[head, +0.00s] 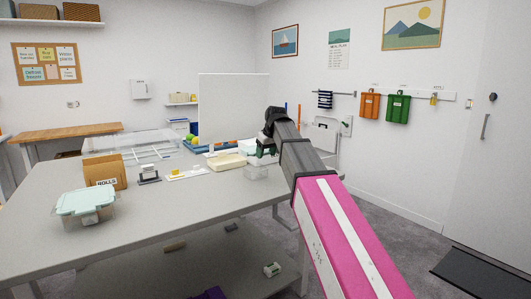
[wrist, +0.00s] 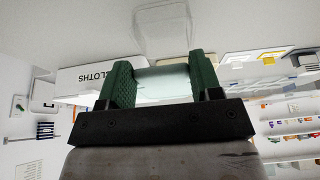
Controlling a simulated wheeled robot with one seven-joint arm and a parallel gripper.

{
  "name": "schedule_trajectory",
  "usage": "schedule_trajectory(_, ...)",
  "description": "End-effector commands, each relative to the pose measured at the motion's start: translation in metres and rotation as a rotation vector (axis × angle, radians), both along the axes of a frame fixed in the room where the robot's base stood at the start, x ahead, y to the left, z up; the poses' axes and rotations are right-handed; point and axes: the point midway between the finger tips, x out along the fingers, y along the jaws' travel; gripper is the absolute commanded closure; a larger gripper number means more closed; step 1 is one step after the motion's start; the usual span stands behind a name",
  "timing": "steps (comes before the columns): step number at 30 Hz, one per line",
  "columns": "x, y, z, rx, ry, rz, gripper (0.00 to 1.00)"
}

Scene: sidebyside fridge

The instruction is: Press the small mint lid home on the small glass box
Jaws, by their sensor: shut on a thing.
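My gripper (head: 266,152) is over the far right part of the table. In the wrist view its green fingers (wrist: 164,84) are shut on the small mint lid (wrist: 163,80), a pale thin piece between them. I cannot make out the lid clearly in the head view. The small glass box (head: 256,173) stands open on the table near its right edge, just below my gripper. It also shows in the wrist view (wrist: 166,30), clear and apart from the lid.
A larger clear box with a mint lid (head: 86,201) stands at the front left, beside a brown rolls box (head: 107,171). The front table is clear.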

Motion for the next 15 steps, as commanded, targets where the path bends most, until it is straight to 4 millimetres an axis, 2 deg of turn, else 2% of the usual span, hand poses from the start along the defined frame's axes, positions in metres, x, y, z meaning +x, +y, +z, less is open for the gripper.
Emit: schedule_trajectory(15,0.0,0.0,-0.041,0.0,0.0,0.0,0.58)
